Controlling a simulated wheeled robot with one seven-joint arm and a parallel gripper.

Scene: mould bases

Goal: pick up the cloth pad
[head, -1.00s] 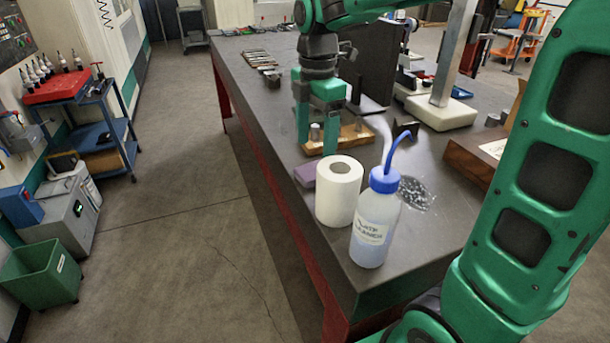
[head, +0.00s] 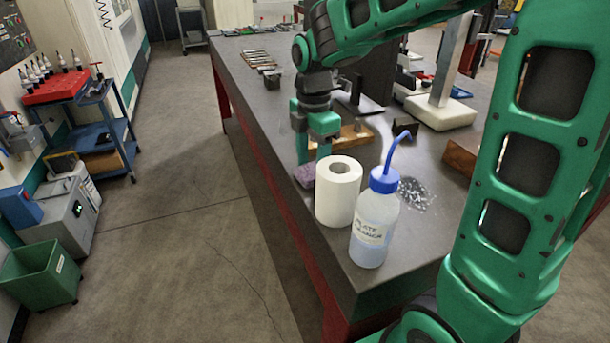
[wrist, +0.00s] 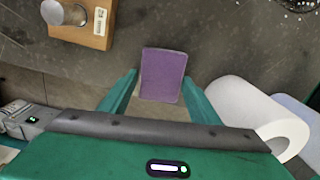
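The purple cloth pad (head: 305,175) lies flat on the dark table near its left edge, just behind the paper roll. Part of it is hidden by the roll and my fingers in the head view. My gripper (head: 314,155) points down over the pad. In the wrist view the whole pad (wrist: 162,75) shows between and a little beyond the two green fingertips of my gripper (wrist: 159,82). The fingers are spread with a gap on each side of the pad, and nothing is held.
A white paper roll (head: 338,200) stands close in front of the pad, beside my finger. A squeeze bottle (head: 375,228) with a blue cap stands nearer. A wooden block with a metal cylinder (wrist: 88,24) lies behind. The table edge (head: 262,150) is close on the left.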

